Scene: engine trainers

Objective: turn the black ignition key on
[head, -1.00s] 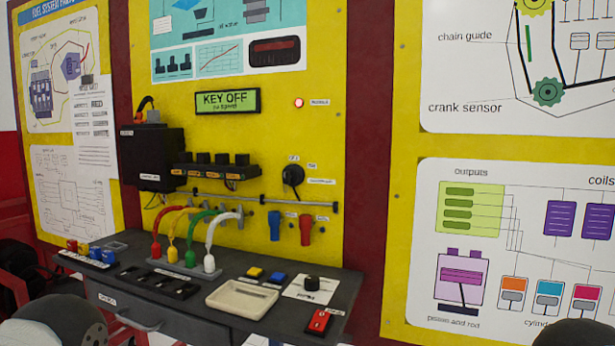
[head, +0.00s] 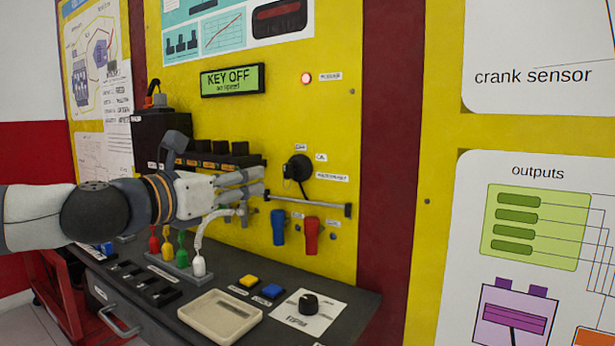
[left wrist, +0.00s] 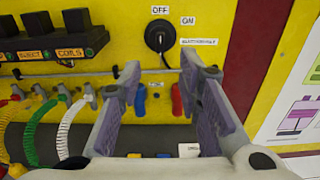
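The black ignition key (head: 297,168) sits in its round black switch on the yellow panel. It also shows in the left wrist view (left wrist: 159,38), below an OFF label and left of an ON label. My left gripper (head: 262,182) is just left of the switch in the head view, apart from it. In the left wrist view the fingers (left wrist: 160,72) are spread and empty, with the key beyond and above the gap between their tips. The display (head: 232,80) reads KEY OFF. My right gripper is in neither view.
A horizontal rail (head: 312,205) runs below the switch, with blue (head: 278,226) and red (head: 311,235) handles under it. A row of black coils (head: 215,158) is behind my gripper. The dark shelf below carries a cream tray (head: 220,316) and a black knob (head: 308,304).

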